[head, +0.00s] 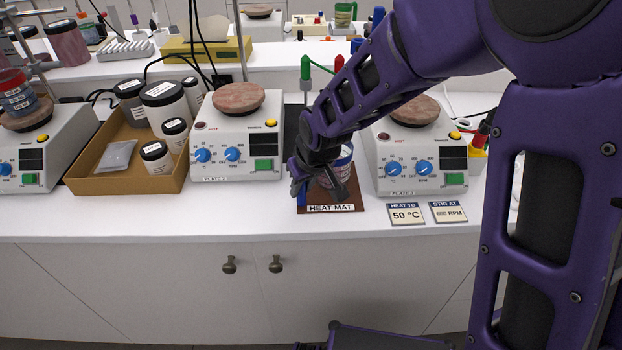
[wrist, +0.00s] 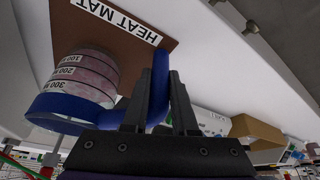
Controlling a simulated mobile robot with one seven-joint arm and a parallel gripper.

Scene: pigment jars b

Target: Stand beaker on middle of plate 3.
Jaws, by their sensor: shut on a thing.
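The beaker (head: 345,155), with a blue band, blue handle and white volume labels, is upright at the heat mat (head: 352,197). In the wrist view the beaker (wrist: 90,72) is beside my gripper (wrist: 172,90), whose fingers are shut on its blue handle (wrist: 159,75). In the head view my gripper (head: 322,188) hides part of the beaker. I cannot tell whether its base touches the mat. Plate 3 is the white hotplate (head: 430,172) right of the mat, its small label hard to read. Its round brownish top (head: 413,111) looks bare and is partly behind my arm.
Another hotplate (head: 235,150) with a bare top stands left of the mat. A further hotplate (head: 40,155) at far left holds a blue-banded vessel (head: 17,98). A tan tray (head: 115,178) holds several jars. Two cards, heat (head: 406,214) and stir (head: 448,212), lie before plate 3.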

